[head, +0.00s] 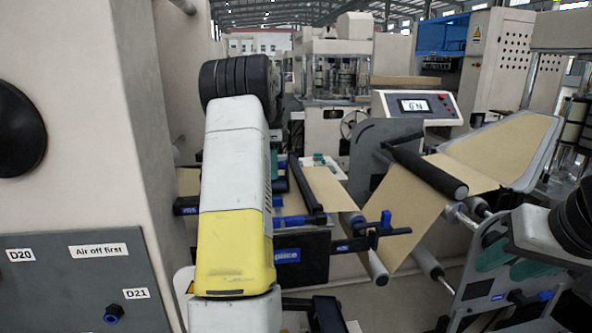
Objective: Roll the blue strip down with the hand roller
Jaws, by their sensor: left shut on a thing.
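The dark splice table (310,262) of the unwind stand shows in the head view, partly covered by my left arm. Blue material (291,221) lies along the table just right of that arm; I cannot tell whether it is the blue strip. Brown kraft web (330,190) lies behind it, beside a dark bar (305,183). My left arm's white and yellow links stand in front of the table, and I cannot make out its gripper. Part of my right arm shows at the right edge without a clear view of its gripper. I cannot pick out the hand roller.
Kraft web (405,215) slopes across the right side near a black roller (430,174) and a pale roller (376,266). A beige machine wall with a grey panel (65,280) closes off the left. A display box (417,106) stands behind.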

